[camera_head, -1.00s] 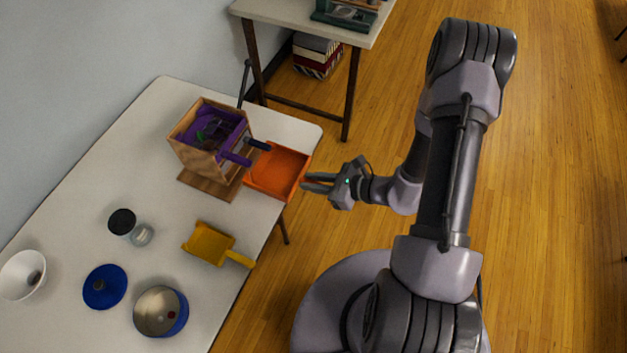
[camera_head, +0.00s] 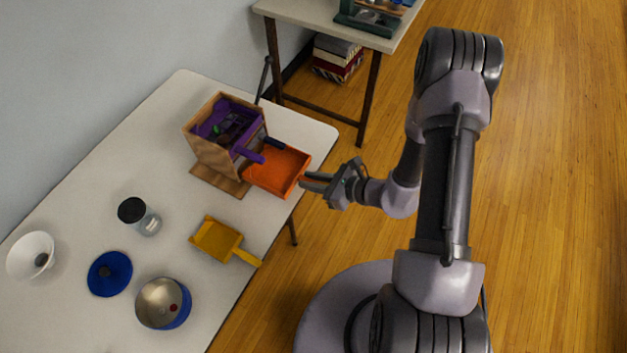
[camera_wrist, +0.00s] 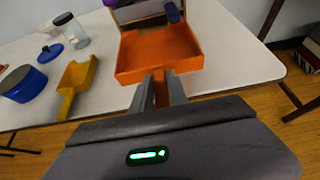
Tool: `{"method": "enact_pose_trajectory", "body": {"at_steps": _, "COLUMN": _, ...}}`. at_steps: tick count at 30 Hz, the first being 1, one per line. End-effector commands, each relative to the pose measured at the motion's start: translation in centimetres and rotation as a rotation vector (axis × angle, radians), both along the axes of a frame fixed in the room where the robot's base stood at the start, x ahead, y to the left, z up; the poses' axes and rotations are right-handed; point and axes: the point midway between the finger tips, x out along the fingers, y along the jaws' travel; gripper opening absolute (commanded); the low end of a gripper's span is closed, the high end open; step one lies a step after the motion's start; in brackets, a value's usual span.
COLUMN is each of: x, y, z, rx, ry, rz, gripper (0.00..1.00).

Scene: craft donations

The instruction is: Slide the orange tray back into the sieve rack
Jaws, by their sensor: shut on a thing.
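The orange tray (camera_head: 276,171) is pulled part way out of the wooden sieve rack (camera_head: 204,160) and points toward my arm. It looks level and empty inside. Its inner end is at the rack's open side, below the purple and dark handles (camera_head: 248,155); that end is partly hidden. My gripper (camera_head: 317,182) is at the tray's outer end, past the table edge. In the wrist view, the orange tray (camera_wrist: 158,50) lies straight ahead, and the gripper (camera_wrist: 159,92) is shut on its narrow orange handle.
On the white table (camera_head: 150,180) stand a yellow scoop (camera_head: 215,240), a dark-lidded jar (camera_head: 140,215), a blue lid (camera_head: 110,273), a blue pot (camera_head: 163,303) and a white bowl (camera_head: 31,255). A second table (camera_head: 320,15) stands behind. The table around the scoop is mostly clear.

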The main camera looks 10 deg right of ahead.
Motion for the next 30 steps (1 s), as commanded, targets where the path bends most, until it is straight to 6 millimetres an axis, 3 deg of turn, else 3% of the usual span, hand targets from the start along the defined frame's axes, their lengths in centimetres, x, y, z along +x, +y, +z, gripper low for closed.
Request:
{"method": "enact_pose_trajectory", "body": {"at_steps": 14, "x": 0.0, "y": 0.1, "z": 0.0, "rx": 0.000, "ry": 0.000, "rz": 0.000, "gripper": 0.00}}
{"method": "enact_pose_trajectory", "body": {"at_steps": 30, "x": 1.8, "y": 2.3, "z": -0.2, "rx": -0.001, "ry": -0.001, "rz": 0.000, "gripper": 0.00}}
